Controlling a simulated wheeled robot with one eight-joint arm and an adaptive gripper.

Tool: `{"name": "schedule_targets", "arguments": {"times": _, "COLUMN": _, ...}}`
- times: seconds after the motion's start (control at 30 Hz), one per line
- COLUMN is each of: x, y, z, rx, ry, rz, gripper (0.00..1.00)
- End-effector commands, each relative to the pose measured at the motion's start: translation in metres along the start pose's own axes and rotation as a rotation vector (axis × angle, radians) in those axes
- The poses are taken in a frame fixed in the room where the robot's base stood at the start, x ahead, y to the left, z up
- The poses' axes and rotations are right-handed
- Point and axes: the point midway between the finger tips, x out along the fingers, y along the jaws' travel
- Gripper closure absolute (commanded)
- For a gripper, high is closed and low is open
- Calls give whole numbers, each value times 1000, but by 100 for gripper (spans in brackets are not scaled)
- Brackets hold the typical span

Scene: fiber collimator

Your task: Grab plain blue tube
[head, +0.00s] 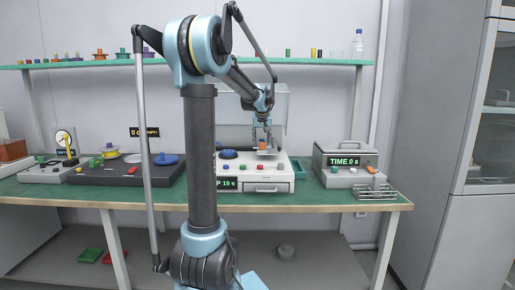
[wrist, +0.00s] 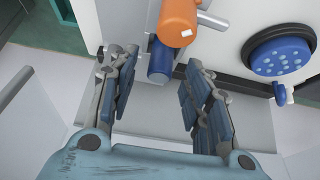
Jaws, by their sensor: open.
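A plain blue cylinder, likely the tube (wrist: 160,64), shows in the wrist view between the tips of my gripper (wrist: 156,66). An orange cylinder (wrist: 178,22) lies over its upper end; I cannot tell whether the two are joined. My gripper's fingers are spread wide, with a gap visible on the right side of the blue piece. In the head view my gripper (head: 265,133) hangs over the white machine (head: 282,172), with an orange part (head: 263,145) by its fingertips. The blue tube cannot be made out there.
A blue dotted disc (wrist: 281,52) sits right of the fingers on the machine. A box with a TIME display (head: 345,163) and a wire rack (head: 375,192) stand to the right. A dark device (head: 120,172) stands left. A shelf (head: 310,62) runs behind.

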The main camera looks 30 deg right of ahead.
Motion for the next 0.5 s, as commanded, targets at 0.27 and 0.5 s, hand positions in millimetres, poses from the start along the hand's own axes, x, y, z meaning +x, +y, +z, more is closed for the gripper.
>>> {"name": "schedule_targets", "arguments": {"times": 0.27, "x": 0, "y": -1, "z": 0, "rx": -1, "ry": 0, "rz": -1, "gripper": 100}}
{"name": "schedule_targets", "arguments": {"times": 0.5, "x": -1, "y": -1, "z": 0, "rx": -1, "ry": 0, "rz": -1, "gripper": 100}}
